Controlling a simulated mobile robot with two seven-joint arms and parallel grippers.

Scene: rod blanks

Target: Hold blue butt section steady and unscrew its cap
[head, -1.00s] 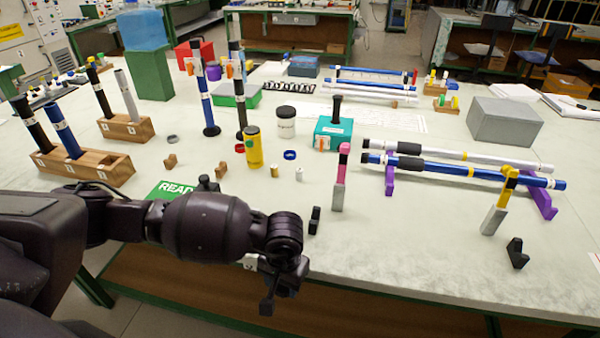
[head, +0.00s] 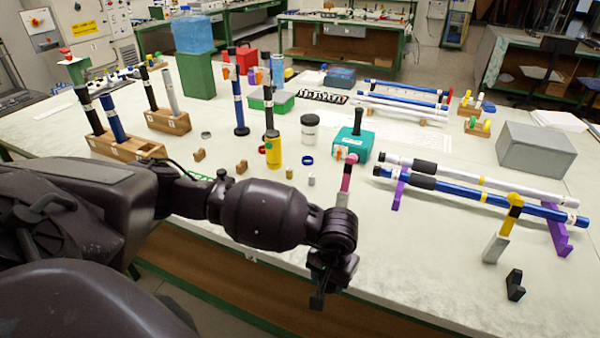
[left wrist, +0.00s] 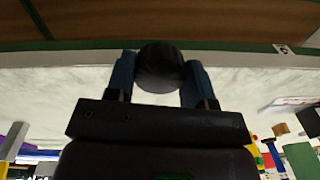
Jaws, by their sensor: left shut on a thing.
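A blue rod section (head: 480,196) with a dark grip and black left end lies across purple stands (head: 558,232) on the table. A white rod (head: 500,186) lies just behind it. My left gripper (head: 318,298) hangs low at the table's front edge, left of and apart from that rod. In the left wrist view its blue-grey fingers (left wrist: 160,85) are shut on a dark round piece (left wrist: 160,62); I cannot tell whether this is a cap. Another blue section (head: 112,118) stands in a wooden block at the left. My right gripper is not in view.
A pink-topped holder (head: 346,178) stands just behind my left wrist. A grey box (head: 536,150) is behind the rods. The front table strip between these holders is mostly clear.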

